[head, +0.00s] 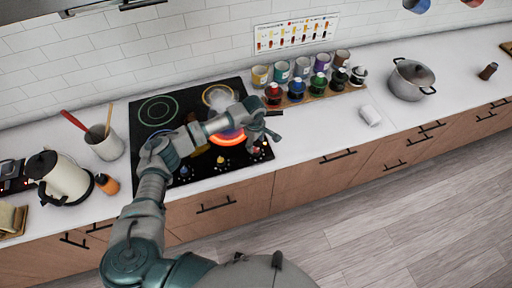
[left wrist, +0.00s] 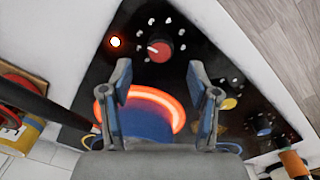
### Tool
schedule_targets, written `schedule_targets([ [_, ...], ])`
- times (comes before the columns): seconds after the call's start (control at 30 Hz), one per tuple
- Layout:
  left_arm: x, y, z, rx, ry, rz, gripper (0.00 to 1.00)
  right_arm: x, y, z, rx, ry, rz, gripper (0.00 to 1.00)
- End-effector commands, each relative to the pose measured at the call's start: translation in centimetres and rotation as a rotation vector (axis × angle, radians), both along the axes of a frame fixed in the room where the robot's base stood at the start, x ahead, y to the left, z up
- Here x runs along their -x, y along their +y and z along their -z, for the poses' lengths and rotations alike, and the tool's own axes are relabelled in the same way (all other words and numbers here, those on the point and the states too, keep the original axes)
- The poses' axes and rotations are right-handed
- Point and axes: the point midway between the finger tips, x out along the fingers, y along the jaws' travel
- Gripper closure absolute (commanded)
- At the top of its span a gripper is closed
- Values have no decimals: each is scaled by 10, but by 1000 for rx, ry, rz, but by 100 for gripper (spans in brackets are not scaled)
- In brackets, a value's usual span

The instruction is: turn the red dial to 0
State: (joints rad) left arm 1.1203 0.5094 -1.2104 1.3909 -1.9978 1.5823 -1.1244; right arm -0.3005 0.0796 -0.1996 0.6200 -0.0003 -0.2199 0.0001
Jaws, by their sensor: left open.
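The red dial (left wrist: 158,50) is on the black cooktop in the left wrist view, with a pale pointer toward the picture's left and white marks around it. I see no contact with the dial. In the head view the left gripper (head: 264,122) is over the right part of the cooktop (head: 190,108), and the dial is not clear there. My right gripper is not in view.
A burner (head: 228,138) glows red under my left arm. A yellow knob (left wrist: 229,103) and a blue knob (left wrist: 263,125) sit along the cooktop edge. Paint-like jars (head: 297,88) stand behind to the right. A grey pot (head: 410,80) is farther right; a kettle (head: 62,180) is left.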

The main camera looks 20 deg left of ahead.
Motion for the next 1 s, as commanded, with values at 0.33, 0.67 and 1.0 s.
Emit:
schedule_targets([
  [0.33,-2,-1,48,1,0,0,39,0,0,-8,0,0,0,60],
  [0.67,-2,-1,51,2,-2,0,39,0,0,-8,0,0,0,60],
  [1.0,-3,-1,51,2,-2,-1,99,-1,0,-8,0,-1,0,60],
])
